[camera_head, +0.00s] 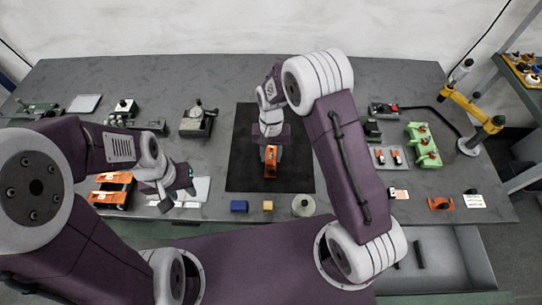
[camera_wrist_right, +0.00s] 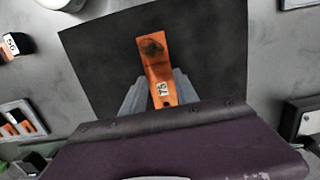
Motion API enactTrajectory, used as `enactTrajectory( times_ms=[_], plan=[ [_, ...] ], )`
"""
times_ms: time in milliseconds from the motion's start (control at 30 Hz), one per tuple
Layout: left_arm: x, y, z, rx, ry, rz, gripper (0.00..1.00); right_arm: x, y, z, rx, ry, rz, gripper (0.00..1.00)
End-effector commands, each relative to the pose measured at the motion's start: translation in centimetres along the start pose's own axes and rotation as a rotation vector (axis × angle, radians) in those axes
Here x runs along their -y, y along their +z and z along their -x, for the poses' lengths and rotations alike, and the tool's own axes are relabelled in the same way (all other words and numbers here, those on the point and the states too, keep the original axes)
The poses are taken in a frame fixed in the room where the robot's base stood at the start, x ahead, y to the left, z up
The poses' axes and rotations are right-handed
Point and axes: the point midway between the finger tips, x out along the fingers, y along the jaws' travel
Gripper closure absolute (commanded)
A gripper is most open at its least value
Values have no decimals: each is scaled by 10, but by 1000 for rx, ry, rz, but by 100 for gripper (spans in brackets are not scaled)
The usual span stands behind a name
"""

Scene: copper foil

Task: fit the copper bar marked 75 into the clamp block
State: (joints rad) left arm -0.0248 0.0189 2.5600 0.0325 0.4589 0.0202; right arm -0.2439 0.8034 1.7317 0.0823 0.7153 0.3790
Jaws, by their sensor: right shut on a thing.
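The orange copper bar marked 75 (camera_wrist_right: 158,70) is between the fingers of my right gripper (camera_wrist_right: 160,92) in the right wrist view. Its far end has a dark patch. In the head view the bar (camera_head: 270,168) shows below my right gripper (camera_head: 270,148), over the black mat (camera_head: 240,165). I cannot tell whether the bar touches the mat. My left gripper (camera_head: 178,197) is above a white sheet at the left front; its fingers are too small to read. I cannot tell for sure which thing is the clamp block.
Orange parts (camera_head: 112,180) lie at the left. A blue block (camera_head: 239,206), a yellow block (camera_head: 268,206) and a pale round container (camera_head: 303,205) stand at the front edge. A green holder (camera_head: 424,150) and a small tray (camera_head: 380,159) are right. The mat around the bar is clear.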

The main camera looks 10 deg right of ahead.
Motion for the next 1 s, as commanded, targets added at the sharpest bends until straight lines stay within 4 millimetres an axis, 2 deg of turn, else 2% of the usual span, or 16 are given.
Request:
enactTrajectory(
  times_ms=[100, 467, 500, 567, 867, 1000],
  plan=[
    [0, 0, 2, 0, 0, 0, 64, 0, -2, -14, 0, 0, 1, 100],
    [0, 0, -1, 0, 0, 0, 64, 0, -3, -19, -1, 0, 1, 100],
    [0, 0, 0, 0, 0, 0, 64, 0, -3, -18, -1, -1, 1, 56],
    [0, 0, 0, 0, 0, 0, 64, 0, -3, -18, -1, 0, 1, 42],
    [0, 0, 2, 0, 0, 0, 64, 0, -2, -16, -1, -1, 1, 42],
    [0, 0, 0, 0, 0, 0, 64, 0, -4, 1, -6, -3, 0, 42]
  ],
)
